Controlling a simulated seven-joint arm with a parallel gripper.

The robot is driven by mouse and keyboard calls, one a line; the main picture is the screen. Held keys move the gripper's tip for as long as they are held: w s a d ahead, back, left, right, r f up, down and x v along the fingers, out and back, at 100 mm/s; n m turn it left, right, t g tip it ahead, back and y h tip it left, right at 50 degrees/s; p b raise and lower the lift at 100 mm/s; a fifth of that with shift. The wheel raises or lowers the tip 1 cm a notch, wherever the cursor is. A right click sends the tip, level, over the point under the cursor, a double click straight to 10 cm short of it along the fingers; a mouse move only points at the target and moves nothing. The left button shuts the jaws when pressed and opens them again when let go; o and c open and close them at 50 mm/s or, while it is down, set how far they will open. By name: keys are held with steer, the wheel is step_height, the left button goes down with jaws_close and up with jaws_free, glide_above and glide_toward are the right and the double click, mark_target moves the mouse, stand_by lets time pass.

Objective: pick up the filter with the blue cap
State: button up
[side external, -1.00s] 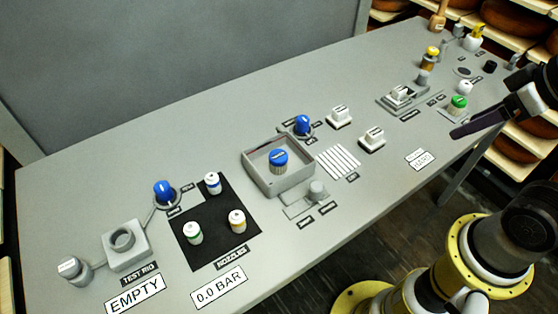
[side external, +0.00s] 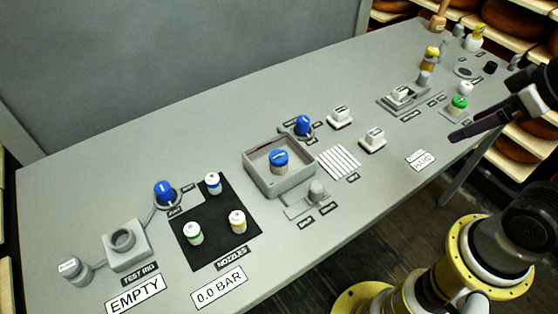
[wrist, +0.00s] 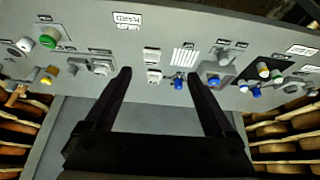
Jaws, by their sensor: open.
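The filter with the blue cap (side external: 279,160) stands upright in an open square grey tray (side external: 291,186) near the middle of the bench. Its body below the cap is pale. In the wrist view the blue cap (wrist: 213,80) shows just right of the right finger's tip. My gripper (wrist: 159,73) is open and empty, with its two dark fingers apart. In the side view my gripper (side external: 482,123) is at the right edge, above the bench's front side and well away from the filter.
Blue knobs (side external: 303,125) (side external: 164,191) stand behind and left of the tray. Several white nozzles (side external: 238,221) stand on a black mat (side external: 207,243). White blocks (side external: 373,139) and a striped patch (side external: 338,161) lie right of the tray. A grey wall stands behind.

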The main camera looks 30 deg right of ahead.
steer(key=w+a+r+n, duration=0.2)
steer(key=w+r+n, duration=0.4)
steer(key=w+r, duration=0.1)
steer(key=n+g, duration=0.6)
steer(key=n, duration=0.4)
glide_above(279, 156)
step_height(279, 156, down, 13)
steer(key=f, duration=0.8)
steer(key=shift+a+f, duration=0.15)
steer(key=shift+a, duration=0.05)
steer(key=shift+d+f, duration=0.2)
steer(key=shift+f, duration=2.5)
